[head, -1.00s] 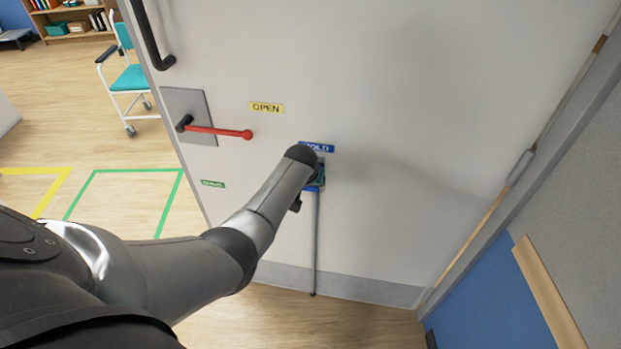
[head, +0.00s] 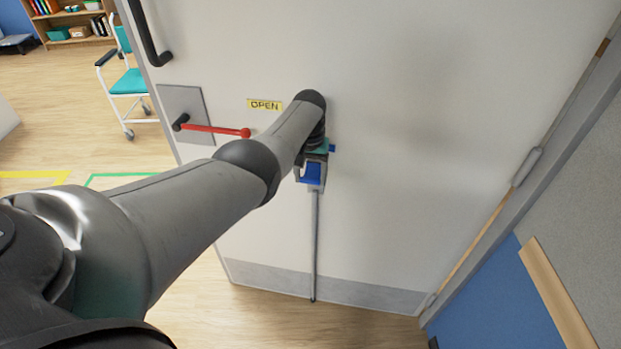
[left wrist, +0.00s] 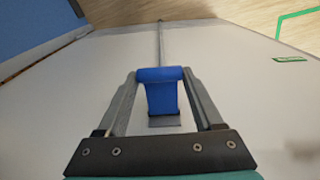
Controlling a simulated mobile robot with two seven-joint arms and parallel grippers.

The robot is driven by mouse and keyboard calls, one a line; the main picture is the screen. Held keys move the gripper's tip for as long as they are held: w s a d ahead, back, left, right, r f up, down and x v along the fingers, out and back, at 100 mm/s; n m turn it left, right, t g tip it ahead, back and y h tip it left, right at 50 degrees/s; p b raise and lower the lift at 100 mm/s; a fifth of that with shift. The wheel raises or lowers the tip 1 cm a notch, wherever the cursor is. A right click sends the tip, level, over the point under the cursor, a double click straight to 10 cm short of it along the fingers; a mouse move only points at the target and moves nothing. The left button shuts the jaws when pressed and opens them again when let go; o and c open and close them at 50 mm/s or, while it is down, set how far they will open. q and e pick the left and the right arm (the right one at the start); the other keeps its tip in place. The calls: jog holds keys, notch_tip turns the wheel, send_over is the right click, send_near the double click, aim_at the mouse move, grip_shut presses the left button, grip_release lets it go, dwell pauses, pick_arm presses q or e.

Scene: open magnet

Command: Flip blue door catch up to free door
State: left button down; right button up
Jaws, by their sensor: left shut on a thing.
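The blue door catch (head: 312,174) is on the pale door (head: 420,130), at the top of a thin grey rod (head: 315,240) running down to the door's foot. My left gripper (head: 312,165) reaches it from above. In the left wrist view the catch (left wrist: 160,92) sits between the two grey fingers of my left gripper (left wrist: 161,75), which are shut on it. My wrist hides part of the catch's mount and most of the blue label behind it. My right gripper is not in view.
A red lever (head: 215,130) on a grey plate and a yellow OPEN label (head: 264,105) are left of my wrist. A black pull handle (head: 150,38) is at the upper left. A teal-seated chair (head: 127,82) stands beyond the door. A blue wall (head: 490,300) is at right.

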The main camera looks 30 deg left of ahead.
aim_at(310, 178)
pick_arm(q)
jog(key=shift+c, duration=0.6)
grip_release()
jog(key=shift+r, duration=0.15)
jog(key=shift+r+p, duration=0.3)
jog(key=r+p, duration=0.2)
jog(key=r, duration=0.3)
jog(key=shift+s+r+p, duration=0.15)
jog(key=shift+s+p, duration=0.05)
jog(key=shift+p, duration=0.15)
notch_tip(310, 178, up, 9)
jog(key=shift+s+d+p, duration=0.15)
jog(key=shift+s+p, duration=0.2)
jog(key=shift+p, duration=0.1)
